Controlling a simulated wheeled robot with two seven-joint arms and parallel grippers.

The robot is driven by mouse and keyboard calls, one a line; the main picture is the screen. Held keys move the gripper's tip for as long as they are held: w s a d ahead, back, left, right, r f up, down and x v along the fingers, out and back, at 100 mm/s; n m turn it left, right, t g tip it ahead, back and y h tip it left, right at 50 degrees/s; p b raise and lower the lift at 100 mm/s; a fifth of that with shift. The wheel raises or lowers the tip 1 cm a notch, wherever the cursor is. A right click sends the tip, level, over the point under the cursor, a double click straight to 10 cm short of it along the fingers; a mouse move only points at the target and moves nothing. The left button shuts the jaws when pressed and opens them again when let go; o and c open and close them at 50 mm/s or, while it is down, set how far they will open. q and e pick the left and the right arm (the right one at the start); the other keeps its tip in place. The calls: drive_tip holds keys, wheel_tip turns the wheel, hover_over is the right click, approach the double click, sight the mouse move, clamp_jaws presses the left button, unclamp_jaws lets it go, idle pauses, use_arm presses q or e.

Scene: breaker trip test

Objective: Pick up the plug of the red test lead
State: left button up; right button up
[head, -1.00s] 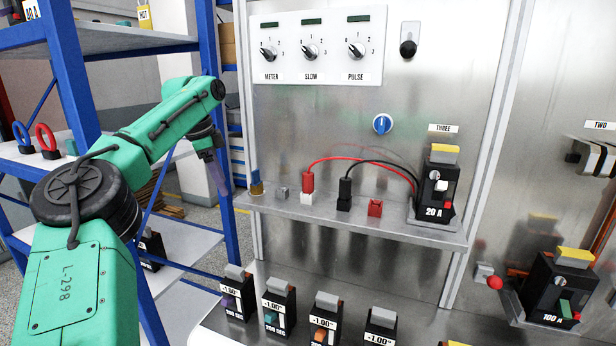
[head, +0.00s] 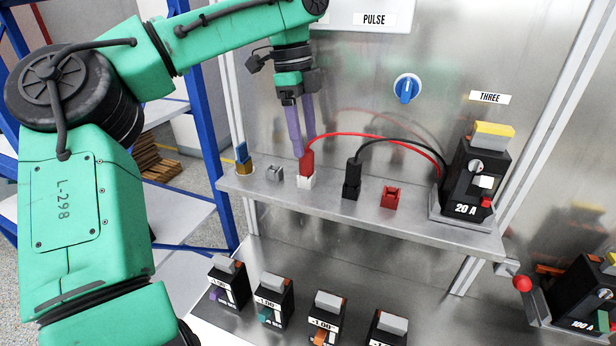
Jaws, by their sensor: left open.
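The plug of the red test lead (head: 307,164) stands upright in a white socket block (head: 306,182) on the metal shelf. Its red cable (head: 370,137) arcs right to the breaker marked THREE, 20 A (head: 473,175). My left gripper (head: 304,148) points down with its purple fingers open, right at the top of the red plug. One fingertip shows at the plug's upper left and the other just above or behind it. I cannot tell whether they touch it. My right gripper is not in view.
A black plug (head: 353,173) stands close to the right of the red one, with its cable crossing to the breaker. Several small breakers stand below.

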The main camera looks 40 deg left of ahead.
sight(306, 152)
use_arm(q)
drive_tip(key=f, duration=0.4)
drive_tip(key=shift+s+d+p, duration=0.1)
drive_tip(key=shift+d+p, duration=0.15)
drive_tip(key=shift+p, duration=0.15)
drive_tip(key=shift+d+f, duration=0.1)
drive_tip(key=shift+f, duration=0.05)
drive_tip(key=c, duration=0.3)
clamp_jaws()
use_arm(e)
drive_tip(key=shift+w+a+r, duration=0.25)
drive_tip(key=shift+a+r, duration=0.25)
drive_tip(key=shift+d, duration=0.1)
